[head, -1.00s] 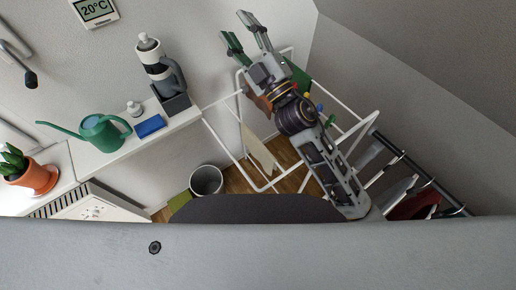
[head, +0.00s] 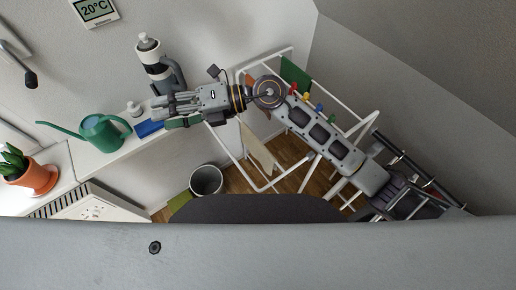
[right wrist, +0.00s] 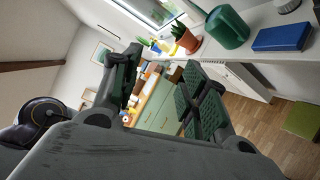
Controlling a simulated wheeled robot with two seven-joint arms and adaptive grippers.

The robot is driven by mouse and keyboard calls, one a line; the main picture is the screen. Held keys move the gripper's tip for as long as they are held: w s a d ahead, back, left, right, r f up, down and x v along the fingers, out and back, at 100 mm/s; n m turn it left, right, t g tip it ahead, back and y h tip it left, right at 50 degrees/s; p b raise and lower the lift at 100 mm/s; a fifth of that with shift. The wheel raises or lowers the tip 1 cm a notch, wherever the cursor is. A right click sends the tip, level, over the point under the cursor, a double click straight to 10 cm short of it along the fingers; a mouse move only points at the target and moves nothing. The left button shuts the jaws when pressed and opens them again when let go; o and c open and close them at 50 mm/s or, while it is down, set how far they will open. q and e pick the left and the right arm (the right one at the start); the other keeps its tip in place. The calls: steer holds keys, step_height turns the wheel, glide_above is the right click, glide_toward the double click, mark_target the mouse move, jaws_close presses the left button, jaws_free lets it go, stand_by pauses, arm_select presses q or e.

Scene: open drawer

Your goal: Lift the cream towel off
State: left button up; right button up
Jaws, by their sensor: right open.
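The cream towel (head: 257,148) hangs over a bar on the left part of the white drying rack (head: 223,142). My right gripper (head: 163,112) is over the white ledge, left of the towel and apart from it. Its fingers point left. In the right wrist view its two fingers (right wrist: 160,78) stand apart with nothing between them. The towel does not show in that view. My left gripper is not in view.
A green cloth (head: 296,74) and coloured pegs (head: 306,98) are on the rack. A bin (head: 206,180) stands on the floor.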

step_height(320, 180, down, 7)
steer(key=d+n+h, duration=0.1)
steer(key=n+h, duration=0.1)
steer(key=h, duration=0.2)
steer(key=t+h, duration=0.3)
steer(key=h, duration=1)
glide_above(257, 141)
step_height(257, 141, down, 10)
steer(key=shift+s+f, duration=0.1)
steer(key=shift+f, duration=0.1)
steer(key=shift+f, duration=0.15)
steer(key=shift+f+p, duration=0.6)
steer(key=shift+f, duration=3.6)
steer(key=shift+f, duration=0.1)
